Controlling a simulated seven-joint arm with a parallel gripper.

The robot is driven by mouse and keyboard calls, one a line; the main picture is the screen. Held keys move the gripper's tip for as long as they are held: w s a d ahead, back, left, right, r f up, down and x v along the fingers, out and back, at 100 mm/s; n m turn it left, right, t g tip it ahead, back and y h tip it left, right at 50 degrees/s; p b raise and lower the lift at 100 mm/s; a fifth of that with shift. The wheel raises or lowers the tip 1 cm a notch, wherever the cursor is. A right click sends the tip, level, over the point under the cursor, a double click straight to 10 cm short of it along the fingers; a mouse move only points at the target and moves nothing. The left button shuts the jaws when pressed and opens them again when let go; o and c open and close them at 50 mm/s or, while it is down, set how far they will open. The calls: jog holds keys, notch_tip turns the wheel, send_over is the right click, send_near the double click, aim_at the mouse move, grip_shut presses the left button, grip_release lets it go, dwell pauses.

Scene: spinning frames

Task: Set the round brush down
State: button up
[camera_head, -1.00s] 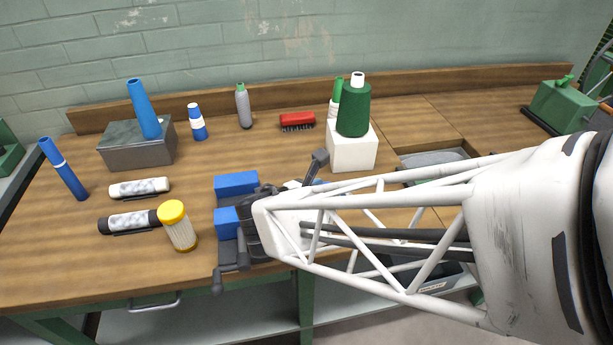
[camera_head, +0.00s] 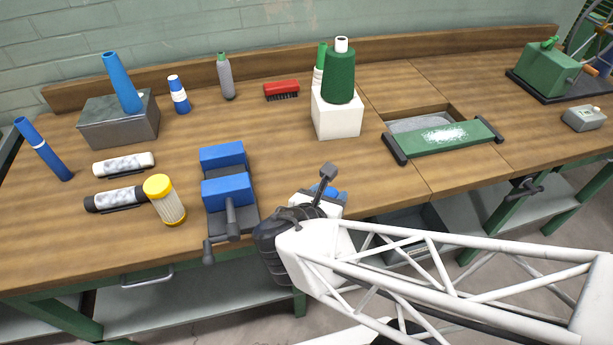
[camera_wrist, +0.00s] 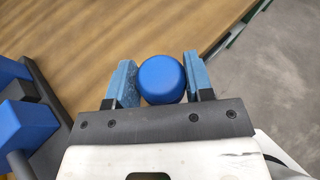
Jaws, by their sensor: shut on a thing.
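My gripper (camera_wrist: 162,84) is shut on a smooth, rounded blue thing (camera_wrist: 162,78), which I take to be the round brush seen end-on. It sits between the two blue finger pads in the wrist view, and the rest of it is hidden. No bristles show. In the head view my gripper (camera_head: 328,193) is near the front edge of the wooden bench (camera_head: 390,185), right of the blue-jawed vise. The held thing cannot be made out clearly there. In the wrist view the bench edge runs just beyond the fingers, with floor on the right.
The vise (camera_head: 227,188) stands close on the left. A white block (camera_head: 336,118) carries a green cone.

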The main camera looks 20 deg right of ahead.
jog(key=shift+s+f, duration=0.25)
jog(key=shift+w, duration=0.1)
dwell(0.3)
jog(key=w, duration=0.5)
jog(key=w+f, duration=0.1)
jog(key=w, duration=0.9)
jog(key=shift+w+a+f, duration=0.1)
jog(key=shift+a+f, duration=0.1)
jog(key=shift+a, duration=0.1)
jog(key=shift+w, duration=0.2)
jog(key=shift+w+f, duration=0.15)
jog(key=shift+f, duration=1.65)
jog(key=shift+f, duration=0.15)
